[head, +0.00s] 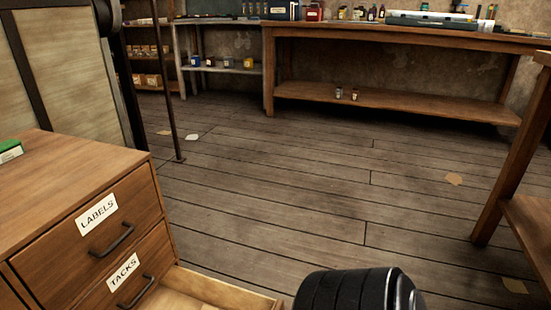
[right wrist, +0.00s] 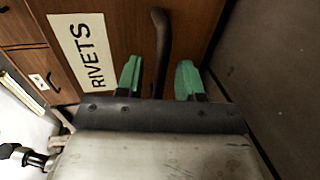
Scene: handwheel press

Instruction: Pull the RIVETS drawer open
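In the right wrist view the RIVETS drawer front (right wrist: 120,30) fills the upper middle, with its white label at left and a dark bar handle (right wrist: 161,35). My right gripper (right wrist: 159,76) has its green fingers apart, one on each side of the handle, with a visible gap to it on both sides. In the head view a drawer (head: 235,291) stands out from the cabinet below the TACKS drawer, its inside partly showing. Its front and label are out of frame there. My left gripper is in neither view.
The wooden cabinet (head: 70,180) at left has shut LABELS (head: 97,214) and TACKS (head: 123,272) drawers and a green box (head: 10,150) on top. Bare floor (head: 300,190) lies beyond. A thin post (head: 170,100), a workbench (head: 400,100) and a table leg (head: 510,165) stand around it.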

